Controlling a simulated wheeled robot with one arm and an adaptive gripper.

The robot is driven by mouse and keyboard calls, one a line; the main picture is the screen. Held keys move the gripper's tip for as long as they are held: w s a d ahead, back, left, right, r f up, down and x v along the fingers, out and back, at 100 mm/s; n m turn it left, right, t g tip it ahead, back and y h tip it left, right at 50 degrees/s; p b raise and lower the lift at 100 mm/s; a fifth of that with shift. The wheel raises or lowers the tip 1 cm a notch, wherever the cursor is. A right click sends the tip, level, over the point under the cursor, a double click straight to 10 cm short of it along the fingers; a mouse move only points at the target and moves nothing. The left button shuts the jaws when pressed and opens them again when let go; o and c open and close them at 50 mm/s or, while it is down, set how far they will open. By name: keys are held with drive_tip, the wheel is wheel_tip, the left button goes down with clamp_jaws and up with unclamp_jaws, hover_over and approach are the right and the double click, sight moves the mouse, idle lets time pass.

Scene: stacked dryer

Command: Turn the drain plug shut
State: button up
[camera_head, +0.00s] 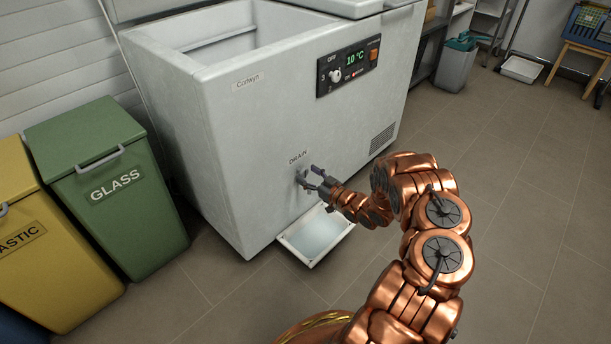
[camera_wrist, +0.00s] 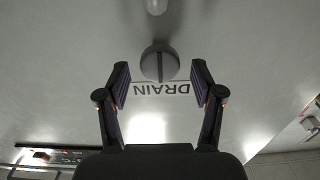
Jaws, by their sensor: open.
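The drain plug (camera_wrist: 159,62) is a round grey knob with a dark straight bar across its face, on the white front of the chest freezer (camera_head: 250,140). The word DRAIN is printed beside it and appears upside down in the wrist view. My gripper (camera_wrist: 160,82) is open, with its two dark fingers to either side of the plug's line and their tips just short of it. In the head view my gripper (camera_head: 312,178) is at the freezer front below the DRAIN label, and the plug is largely hidden there by the fingers.
A shallow white tray (camera_head: 333,243) lies on the floor under the plug. A small pale spout (camera_wrist: 156,6) shows beyond the plug. A control panel (camera_head: 349,66) reads 10 °C. Green (camera_head: 110,190) and yellow (camera_head: 45,240) bins stand left.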

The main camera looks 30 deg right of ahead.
drive_tip(key=shift+x, duration=0.8)
drive_tip(key=shift+c, duration=0.4)
drive_tip(key=c, duration=1)
drive_tip(key=shift+c, duration=0.2)
